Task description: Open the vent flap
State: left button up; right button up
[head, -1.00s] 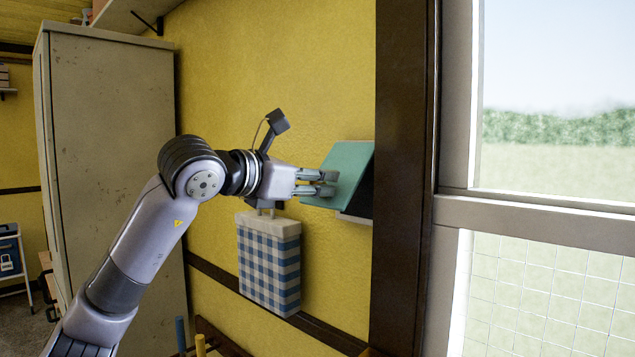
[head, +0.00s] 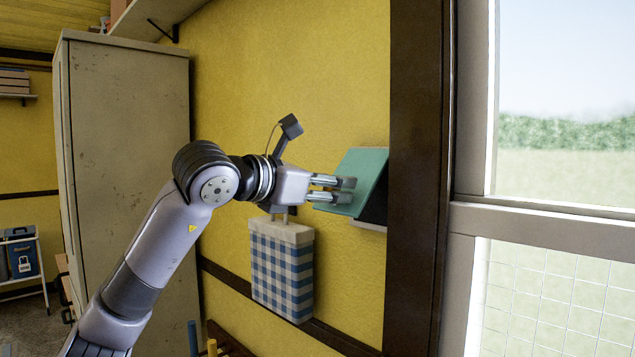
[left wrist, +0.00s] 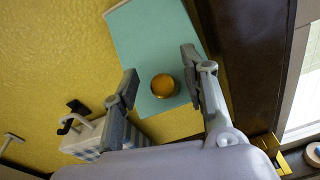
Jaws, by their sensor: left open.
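The vent flap (head: 366,172) is a teal panel on the yellow wall, left of the dark window post. It stands tilted out from the wall at its lower edge, with a dark opening (head: 374,207) behind it. In the left wrist view the flap (left wrist: 150,35) carries a round orange knob (left wrist: 163,86). My left gripper (head: 349,191) is at the flap's front. In the left wrist view its open fingers (left wrist: 160,64) appear on either side of the knob, with gaps showing. The knob is hidden in the head view. My right gripper is not in view.
A blue checked bag or box (head: 282,270) hangs on the wall below my left wrist. The dark post (head: 415,180) and window frame (head: 540,222) stand close on the right. A tall cabinet (head: 130,150) stands at the left.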

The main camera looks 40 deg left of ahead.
pick_arm(q)
jog(key=s+a+r, duration=0.1)
jog(key=s, duration=1)
jog(key=shift+s+r, duration=0.35)
jog(key=shift+s, duration=0.05)
